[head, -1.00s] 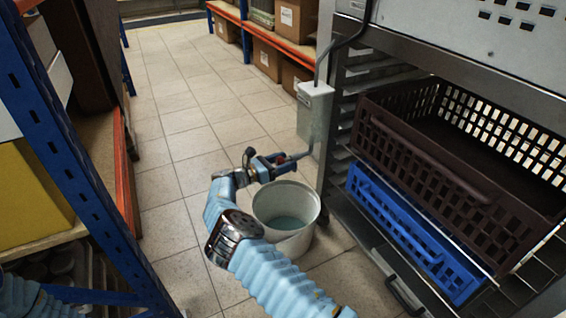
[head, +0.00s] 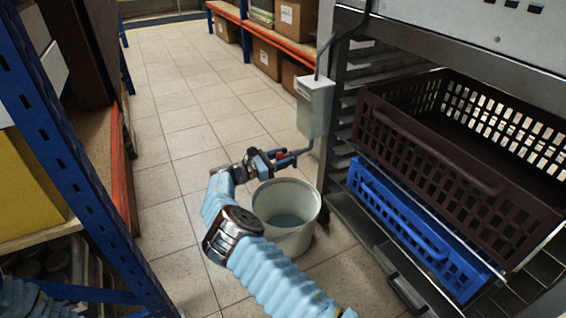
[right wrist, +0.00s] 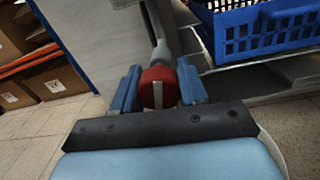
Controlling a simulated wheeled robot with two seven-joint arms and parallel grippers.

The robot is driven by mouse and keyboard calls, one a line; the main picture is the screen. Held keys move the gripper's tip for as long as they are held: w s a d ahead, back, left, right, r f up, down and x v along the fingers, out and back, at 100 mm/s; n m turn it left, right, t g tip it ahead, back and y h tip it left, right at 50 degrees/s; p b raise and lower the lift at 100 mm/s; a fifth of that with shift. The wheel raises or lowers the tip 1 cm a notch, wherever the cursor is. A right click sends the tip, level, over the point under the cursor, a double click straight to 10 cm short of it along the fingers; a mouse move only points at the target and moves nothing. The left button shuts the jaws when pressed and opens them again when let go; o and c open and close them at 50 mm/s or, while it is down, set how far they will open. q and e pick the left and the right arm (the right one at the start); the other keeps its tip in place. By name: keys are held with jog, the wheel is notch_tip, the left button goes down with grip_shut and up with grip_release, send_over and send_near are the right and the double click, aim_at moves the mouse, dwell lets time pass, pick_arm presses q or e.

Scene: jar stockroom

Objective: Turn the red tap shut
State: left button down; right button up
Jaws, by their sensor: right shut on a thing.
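The red tap (head: 281,155) is on a pipe that comes out of a grey box (head: 314,107) on the rack's side. In the right wrist view, its round red knob (right wrist: 158,88) has a pale stripe that runs upright in the picture. My right gripper (head: 279,160) is shut on the knob, with one blue finger on each side of it. A white bucket (head: 297,242) with bluish liquid (head: 284,221) stands on the floor below the tap. No stream of water can be made out. My left gripper is out of view.
A metal rack at the right holds a dark brown crate (head: 425,165) above a blue crate (head: 400,222). A blue-framed shelf (head: 45,135) stands close at the left. The tiled floor (head: 175,120) between is clear.

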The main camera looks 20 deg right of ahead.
jog(key=m+b, duration=0.2)
jog(key=m, duration=0.1)
jog(key=shift+f+m+b, duration=0.2)
jog(key=shift+m+b, duration=0.1)
jog(key=m+b, duration=0.1)
jog(key=m, duration=0.1)
jog(key=shift+r+m, duration=0.1)
jog(key=shift+m, duration=0.3)
jog(key=m, duration=0.3)
jog(key=shift+w+r+m, duration=0.1)
jog(key=shift+m, duration=0.3)
jog(key=shift+m+g, duration=0.3)
jog(key=shift+m, duration=2.3)
jog(key=shift+a, duration=0.1)
jog(key=o, duration=1)
jog(key=shift+r, duration=0.1)
